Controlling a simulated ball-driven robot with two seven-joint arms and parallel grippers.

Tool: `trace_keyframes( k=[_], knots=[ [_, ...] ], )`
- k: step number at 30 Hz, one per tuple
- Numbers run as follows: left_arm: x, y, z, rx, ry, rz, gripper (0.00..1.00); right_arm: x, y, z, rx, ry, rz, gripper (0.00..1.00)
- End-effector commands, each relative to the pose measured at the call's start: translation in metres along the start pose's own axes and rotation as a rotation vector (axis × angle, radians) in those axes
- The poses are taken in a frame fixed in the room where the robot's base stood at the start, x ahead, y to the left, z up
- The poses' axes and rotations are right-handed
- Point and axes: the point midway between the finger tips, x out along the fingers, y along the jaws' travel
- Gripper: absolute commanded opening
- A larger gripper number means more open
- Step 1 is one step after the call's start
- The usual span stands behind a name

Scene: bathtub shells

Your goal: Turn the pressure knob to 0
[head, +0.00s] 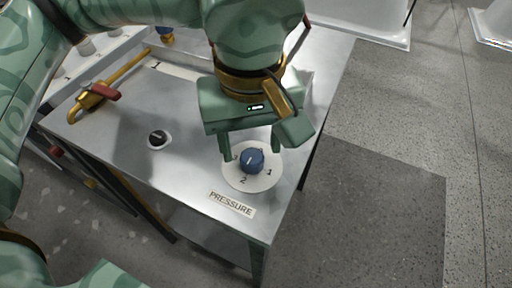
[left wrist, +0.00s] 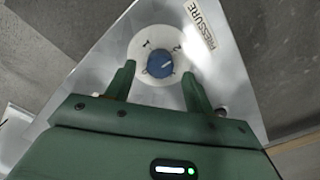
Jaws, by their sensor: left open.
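The blue pressure knob (head: 252,161) sits in the middle of a round white dial (head: 238,181) on the metal table top. The numerals 1 and 2 show on the dial's near side; the far side is partly hidden by my gripper. A light line shows on the knob, but its exact reading is hard to tell. My left gripper (head: 252,150) is open above the dial, one finger on each side of the knob. In the left wrist view the knob (left wrist: 160,65) lies between the two fingertips (left wrist: 160,76), with gaps beside it. My right gripper is not in view.
A PRESSURE label (head: 231,204) lies at the near side of the dial. A small black knob (head: 157,139) sits further left on the table top (head: 185,180). A brass pipe with a red handle (head: 103,92) is at the far left. A dark floor mat (head: 380,205) lies right of the table.

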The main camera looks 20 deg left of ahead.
Motion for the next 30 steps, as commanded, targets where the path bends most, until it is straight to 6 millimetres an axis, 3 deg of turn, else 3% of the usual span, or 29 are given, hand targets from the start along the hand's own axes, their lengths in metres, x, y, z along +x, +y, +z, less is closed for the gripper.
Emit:
trace_keyframes(
  k=[4, 14, 19, 30],
  knots=[
    [0.0164, 0.0001, -0.0001, 0.001, -0.002, -0.001, 0.54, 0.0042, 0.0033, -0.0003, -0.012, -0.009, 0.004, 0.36],
    [0.0183, 0.0000, 0.0002, 0.000, 0.002, 0.002, 0.54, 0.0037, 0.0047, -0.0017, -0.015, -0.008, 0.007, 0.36],
    [0.0183, 0.0001, 0.0002, 0.000, 0.001, 0.001, 0.09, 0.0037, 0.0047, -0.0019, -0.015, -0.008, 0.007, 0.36],
    [0.0181, -0.0001, 0.0002, -0.039, 0.000, 0.000, 0.09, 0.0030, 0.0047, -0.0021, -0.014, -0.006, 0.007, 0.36]
  ],
)
